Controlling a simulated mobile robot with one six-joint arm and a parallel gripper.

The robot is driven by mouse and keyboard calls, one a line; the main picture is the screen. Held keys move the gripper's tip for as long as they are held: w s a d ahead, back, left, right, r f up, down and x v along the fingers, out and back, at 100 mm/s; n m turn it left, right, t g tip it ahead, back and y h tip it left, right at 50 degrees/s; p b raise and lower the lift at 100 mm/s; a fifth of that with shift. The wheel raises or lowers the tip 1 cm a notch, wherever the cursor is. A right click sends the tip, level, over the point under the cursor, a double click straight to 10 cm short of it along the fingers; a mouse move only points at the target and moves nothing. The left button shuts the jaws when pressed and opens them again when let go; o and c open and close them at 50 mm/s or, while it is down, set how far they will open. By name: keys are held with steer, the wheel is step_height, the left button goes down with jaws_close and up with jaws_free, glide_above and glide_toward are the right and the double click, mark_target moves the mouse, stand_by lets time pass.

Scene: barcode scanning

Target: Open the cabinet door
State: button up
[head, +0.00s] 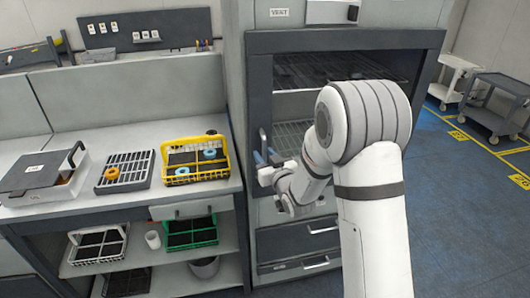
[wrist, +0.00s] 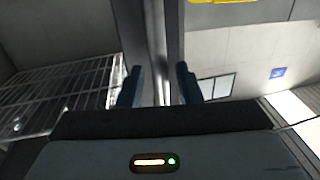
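The cabinet (head: 340,40) is grey with a dark-framed front, and wire racks show inside it. Its upright handle (head: 263,140) is on the left side of the frame. My gripper (head: 264,160) is at this handle, reaching in from the right. In the wrist view, my two dark blue fingertips (wrist: 160,88) stand apart, with the pale upright handle bar (wrist: 155,50) between or just beyond them. Firm contact on both sides is not visible. My arm hides part of the cabinet's right side. I cannot tell whether the door is slightly ajar.
Left of the cabinet, a workbench (head: 120,200) holds a grey box (head: 42,178), a dark rack (head: 125,170) and a yellow basket (head: 196,172). Baskets stand on its lower shelf. Blue floor (head: 460,210) on the right is clear, with carts (head: 495,100) farther back.

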steer(key=shift+w+a, duration=0.15)
steer(key=shift+w, duration=0.15)
jaws_close()
stand_by(0.3)
